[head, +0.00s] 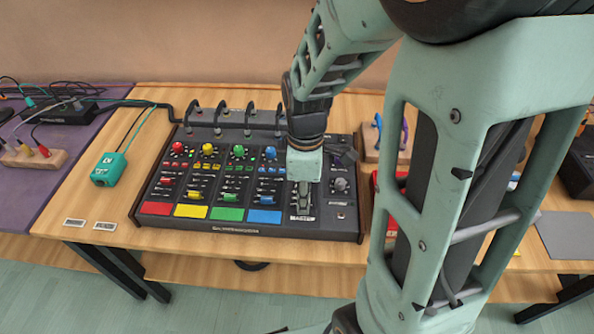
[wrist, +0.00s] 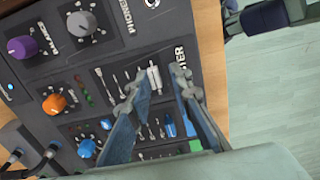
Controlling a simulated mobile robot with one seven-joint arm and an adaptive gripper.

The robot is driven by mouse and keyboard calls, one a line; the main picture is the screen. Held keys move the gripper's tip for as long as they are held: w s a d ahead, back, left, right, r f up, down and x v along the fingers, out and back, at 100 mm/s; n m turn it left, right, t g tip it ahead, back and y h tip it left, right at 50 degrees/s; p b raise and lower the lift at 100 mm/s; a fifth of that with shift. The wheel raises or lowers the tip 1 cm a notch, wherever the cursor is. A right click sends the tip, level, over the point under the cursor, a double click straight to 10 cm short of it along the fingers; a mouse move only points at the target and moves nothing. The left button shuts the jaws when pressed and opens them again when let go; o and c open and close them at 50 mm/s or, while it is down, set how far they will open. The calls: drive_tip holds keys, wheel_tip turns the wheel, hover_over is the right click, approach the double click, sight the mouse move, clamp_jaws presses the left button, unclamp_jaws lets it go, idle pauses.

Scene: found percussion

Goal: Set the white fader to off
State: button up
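The mixer (head: 225,225) is a dark panel on the wooden table, with coloured knobs, faders and pads. In the wrist view, a white fader (wrist: 154,78) stands close to the MASTER lettering at the mixer's front edge. My gripper (head: 303,207) points down over the master section. In the wrist view its two fingers (wrist: 166,94) are apart, with the white fader by the left fingertip. I cannot tell whether they touch. In the head view my gripper hides the white fader.
A blue fader (wrist: 169,126) and a green fader (wrist: 195,146) show between and beside my fingers. Cables (head: 220,107) plug in along the mixer's back edge. A teal box (head: 109,170) sits to its left. Bare tabletop (head: 75,190) lies at the front left.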

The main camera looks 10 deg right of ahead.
drive_tip(key=shift+o, duration=0.7)
drive_tip(key=shift+w+r, duration=0.1)
drive_tip(key=shift+r, duration=3.6)
